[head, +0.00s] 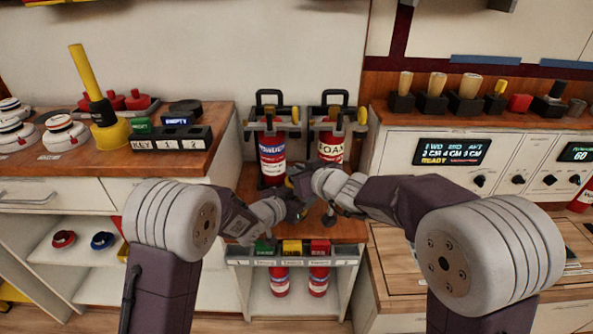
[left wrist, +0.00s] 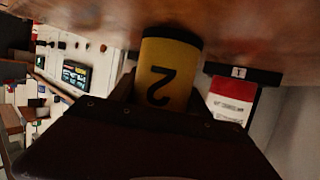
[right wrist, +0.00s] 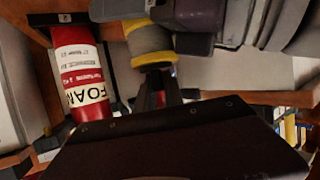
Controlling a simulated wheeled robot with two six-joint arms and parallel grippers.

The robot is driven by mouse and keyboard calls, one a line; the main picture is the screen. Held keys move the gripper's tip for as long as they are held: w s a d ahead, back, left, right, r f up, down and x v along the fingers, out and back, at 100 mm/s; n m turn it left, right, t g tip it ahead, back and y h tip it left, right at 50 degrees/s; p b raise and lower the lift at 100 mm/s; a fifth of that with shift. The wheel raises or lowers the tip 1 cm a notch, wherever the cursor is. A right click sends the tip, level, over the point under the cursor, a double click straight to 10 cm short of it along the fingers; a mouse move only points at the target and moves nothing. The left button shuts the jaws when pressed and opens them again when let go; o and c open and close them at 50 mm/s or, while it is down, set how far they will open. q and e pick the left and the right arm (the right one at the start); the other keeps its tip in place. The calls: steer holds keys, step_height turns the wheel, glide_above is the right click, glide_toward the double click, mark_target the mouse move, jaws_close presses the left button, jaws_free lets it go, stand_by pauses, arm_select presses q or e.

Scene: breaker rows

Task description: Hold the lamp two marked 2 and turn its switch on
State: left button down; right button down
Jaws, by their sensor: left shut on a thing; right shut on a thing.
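Lamp two (left wrist: 168,75) is a yellow cylinder with a dark end and a black 2, upside down in the left wrist view. My left gripper (head: 290,206) is shut on it, with a finger on either side. In the right wrist view, a grey, yellow-rimmed cylinder (right wrist: 151,45), apparently part of the lamp, is at the fingertips of my right gripper (right wrist: 160,85). That gripper, also in the head view (head: 305,184), is shut there; I cannot tell on which part. The grippers meet in front of the extinguishers and mostly hide the lamp. Its switch cannot be made out.
Two red extinguishers, one lettered FOAM (head: 331,146) and one beside it (head: 272,152), stand close behind the grippers. A small shelf with coloured labels (head: 292,248) is below. A left cabinet (head: 100,192) and a right control panel (head: 455,150) flank the gap.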

steer(key=c, duration=1.4)
jaws_free()
steer(key=shift+r, duration=0.1)
steer(key=shift+c, duration=0.2)
steer(key=shift+s, duration=0.1)
steer(key=v, duration=1.2)
steer(key=shift+f, duration=0.3)
steer(key=c, duration=0.6)
steer(key=w+d+f+m+y, duration=0.1)
steer(key=m, duration=0.1)
steer(key=w+d+f+m+y, duration=0.1)
steer(key=f+m, duration=0.1)
steer(key=d+f+m, duration=0.1)
steer(key=m, duration=0.2)
steer(key=shift+w+f+g+y, duration=0.35)
steer(key=shift+w+g+y, duration=0.05)
jaws_close()
steer(key=d+m+t+y, duration=0.2)
steer(key=d+m+y, duration=0.1)
steer(key=d+m, duration=0.4)
steer(key=w+a+m, duration=0.1)
steer(key=w+a, duration=0.4)
steer(key=a, duration=0.6)
steer(key=shift+a+f, duration=0.15)
steer(key=shift+a, duration=0.05)
